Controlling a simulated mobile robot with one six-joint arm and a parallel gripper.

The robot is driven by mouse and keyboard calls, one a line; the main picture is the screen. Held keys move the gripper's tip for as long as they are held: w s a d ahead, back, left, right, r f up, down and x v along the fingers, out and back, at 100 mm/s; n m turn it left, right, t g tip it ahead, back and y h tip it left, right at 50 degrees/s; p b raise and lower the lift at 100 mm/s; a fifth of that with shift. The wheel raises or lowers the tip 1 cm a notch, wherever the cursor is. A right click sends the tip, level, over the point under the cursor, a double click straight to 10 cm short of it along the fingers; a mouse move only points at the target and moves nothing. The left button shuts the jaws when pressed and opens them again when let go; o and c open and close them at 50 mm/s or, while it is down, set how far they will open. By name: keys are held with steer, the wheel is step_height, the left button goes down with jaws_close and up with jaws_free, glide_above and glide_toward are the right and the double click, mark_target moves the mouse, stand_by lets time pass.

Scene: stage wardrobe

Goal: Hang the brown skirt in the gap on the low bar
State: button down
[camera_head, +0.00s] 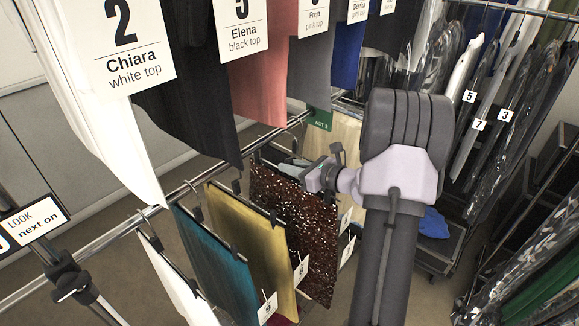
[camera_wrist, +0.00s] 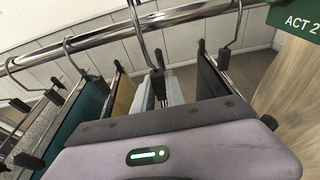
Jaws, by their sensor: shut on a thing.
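The brown sequined skirt (camera_head: 292,232) hangs upright below the low bar, to the right of a yellow skirt (camera_head: 250,240). My gripper (camera_head: 307,178) is at its top edge and shut on its hanger; the brown cloth partly hides the grip. In the wrist view my gripper (camera_wrist: 160,88) has its fingers close together just below the low bar (camera_wrist: 180,17). A hanger hook (camera_wrist: 138,30) rises from them at the bar; whether its weight rests on the bar I cannot tell. The low bar also shows in the head view (camera_head: 172,196).
A teal skirt (camera_head: 212,256) and a white skirt (camera_head: 172,285) hang further left. A dark garment (camera_wrist: 208,78) hangs right of my fingers in the wrist view. A green ACT 2 sign (camera_head: 320,119) is at the right. Labelled tops (camera_head: 258,85) hang above; garment bags (camera_head: 480,95) stand right.

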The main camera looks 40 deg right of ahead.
mark_target(271, 164)
steer(key=shift+w+r, duration=0.1)
steer(key=shift+r, duration=0.05)
steer(key=shift+w, duration=0.1)
steer(key=shift+r+x, duration=0.3)
steer(key=shift+x, duration=0.9)
steer(key=shift+r+x, duration=0.25)
steer(key=shift+x, duration=0.95)
steer(key=shift+r+x, duration=0.3)
steer(key=shift+x, duration=0.9)
steer(key=shift+w, duration=0.25)
steer(key=shift+f, duration=0.1)
steer(key=shift+f+b, duration=1.3)
steer(key=shift+f, duration=0.3)
steer(key=c, duration=1.3)
jaws_free()
steer(key=shift+s, duration=0.1)
